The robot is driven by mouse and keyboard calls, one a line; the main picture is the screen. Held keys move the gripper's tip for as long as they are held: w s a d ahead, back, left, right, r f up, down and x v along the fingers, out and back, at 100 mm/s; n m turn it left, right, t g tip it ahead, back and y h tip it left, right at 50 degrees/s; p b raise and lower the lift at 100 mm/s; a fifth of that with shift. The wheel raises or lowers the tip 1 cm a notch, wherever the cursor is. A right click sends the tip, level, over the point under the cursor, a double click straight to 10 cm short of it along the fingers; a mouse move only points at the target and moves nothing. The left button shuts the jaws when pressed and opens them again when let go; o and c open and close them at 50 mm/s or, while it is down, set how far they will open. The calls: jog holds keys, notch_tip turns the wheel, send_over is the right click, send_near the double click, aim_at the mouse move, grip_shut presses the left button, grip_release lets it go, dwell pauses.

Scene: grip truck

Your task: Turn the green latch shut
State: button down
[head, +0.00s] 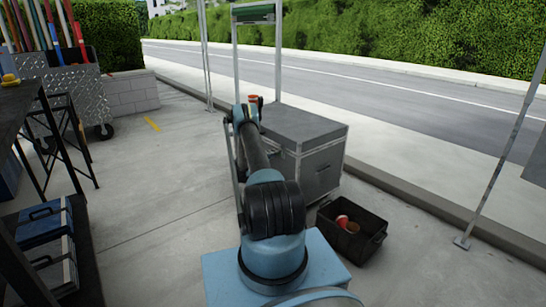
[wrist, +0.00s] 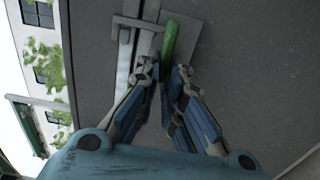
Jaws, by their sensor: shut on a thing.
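The green latch (wrist: 170,39) shows in the wrist view as a green handle, tilted slightly from upright, on a grey plate (wrist: 186,51) on the face of a dark grey case. My gripper (wrist: 164,70) has one finger on each side of the latch's lower end and is shut on it. The fingers hide that lower end. In the head view my arm reaches over to the grey metal case (head: 318,162); the latch is hidden there.
A metal bar (wrist: 143,24) crosses the case's edge strip beside the latch. In the head view a dark open crate (head: 363,246) with red items sits right of my base. Thin poles (head: 498,145) stand around. A dark table (head: 22,115) is at left. The pavement between is clear.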

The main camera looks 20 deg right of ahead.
jog(key=shift+a+f, duration=0.1)
jog(key=shift+a, duration=0.1)
dwell(0.3)
jog(key=c, duration=1.8)
grip_release()
jog(key=shift+w+f, duration=0.1)
jog(key=shift+o, duration=0.4)
jog(key=shift+d, duration=0.1)
jog(key=v, duration=1.2)
